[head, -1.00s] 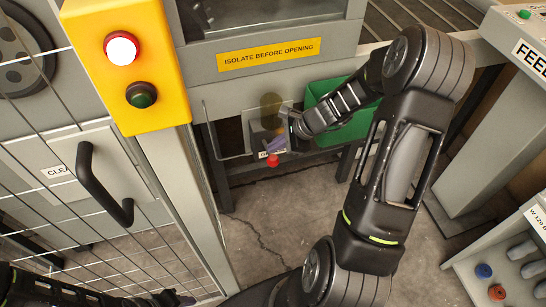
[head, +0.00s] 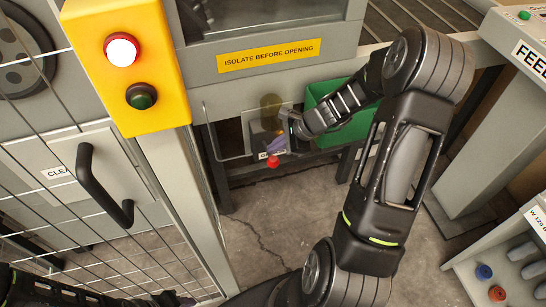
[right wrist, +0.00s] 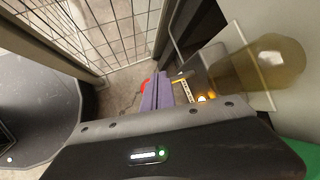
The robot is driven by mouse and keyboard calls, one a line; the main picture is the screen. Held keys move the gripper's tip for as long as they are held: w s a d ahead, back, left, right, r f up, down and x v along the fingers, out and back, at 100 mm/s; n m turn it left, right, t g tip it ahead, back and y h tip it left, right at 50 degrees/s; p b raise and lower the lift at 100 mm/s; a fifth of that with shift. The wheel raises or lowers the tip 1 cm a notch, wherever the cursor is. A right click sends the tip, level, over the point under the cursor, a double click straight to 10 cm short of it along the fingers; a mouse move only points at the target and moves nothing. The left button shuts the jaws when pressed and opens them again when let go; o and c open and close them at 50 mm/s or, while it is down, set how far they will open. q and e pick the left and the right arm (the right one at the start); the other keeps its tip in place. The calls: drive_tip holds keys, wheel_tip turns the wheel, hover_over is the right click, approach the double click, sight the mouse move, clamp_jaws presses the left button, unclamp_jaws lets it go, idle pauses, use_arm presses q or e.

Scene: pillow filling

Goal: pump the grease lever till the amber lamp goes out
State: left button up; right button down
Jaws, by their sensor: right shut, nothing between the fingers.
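The grease unit (head: 258,127) is a grey box low under the machine. Its amber reservoir (head: 270,106) also shows large in the right wrist view (right wrist: 262,65). A red knob (head: 272,162), which looks like the lever's end, sits below the unit's label; in the right wrist view the red knob (right wrist: 146,85) is partly hidden behind my fingers. A small amber lamp (right wrist: 202,99) glows beside them. My right gripper (head: 272,145) has purple fingers, shut and empty, close above the knob; contact is unclear. My left gripper (head: 178,298) is at the lower left edge, its jaws unclear.
A green bin (head: 325,95) stands right behind my right gripper. A wire mesh guard (head: 75,225) and a yellow box (head: 125,60) with a lit red lamp (head: 121,50) are at left. Open concrete floor (head: 285,215) lies below the unit.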

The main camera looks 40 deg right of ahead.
sight(277, 163)
idle(0.8)
drive_tip(key=shift+s+f+b, duration=0.1)
drive_tip(key=shift+f+b, duration=0.3)
drive_tip(key=shift+b, duration=0.05)
drive_tip(key=shift+s+a+f+b, duration=0.1)
drive_tip(key=shift+s+f+b, duration=0.1)
drive_tip(key=shift+f+b, duration=0.7)
drive_tip(key=shift+s+a+f+b, duration=0.1)
drive_tip(key=shift+s+f+b, duration=0.15)
drive_tip(key=shift+f+b, duration=0.65)
drive_tip(key=shift+s+a+f+b, duration=0.1)
drive_tip(key=shift+s+f+b, duration=0.1)
drive_tip(key=shift+f+b, duration=0.7)
idle(2.0)
drive_tip(key=shift+r, duration=0.15)
idle(0.5)
drive_tip(key=shift+w+d+r+p, duration=0.1)
drive_tip(key=shift+w+r+p, duration=0.15)
drive_tip(key=shift+r+p, duration=0.75)
drive_tip(key=shift+w+d+r+p, duration=0.1)
drive_tip(key=shift+w+r+p, duration=0.15)
drive_tip(key=shift+r+p, duration=0.75)
drive_tip(key=shift+w+d+r+p, duration=0.1)
drive_tip(key=shift+w+r+p, duration=0.15)
drive_tip(key=shift+r+p, duration=0.7)
